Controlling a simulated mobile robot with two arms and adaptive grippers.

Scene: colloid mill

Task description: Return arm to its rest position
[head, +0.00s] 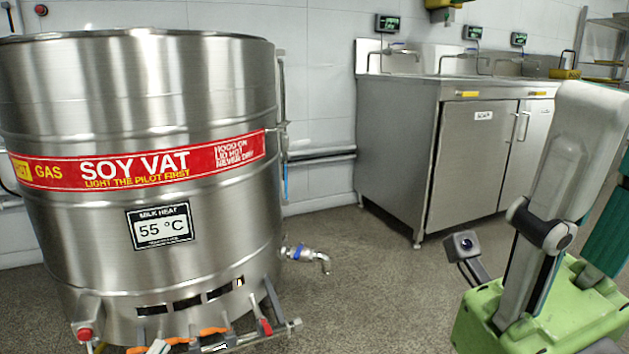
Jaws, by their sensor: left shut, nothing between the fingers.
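My left gripper (159,346) shows only as a small pale tip at the bottom edge, low in front of the steel soy vat. It looks shut and empty; most of it is cut off by the frame. I cannot tell whether it touches the burner parts beside it. A pale arm link of mine with a dark joint (541,232) rises at the right. My right gripper is not in view.
The large steel vat (95,245) fills the left, with a tap (308,256) and orange handles (213,331) low on it. A steel sink cabinet (400,150) stands against the tiled wall. Grey floor (370,270) between them is clear.

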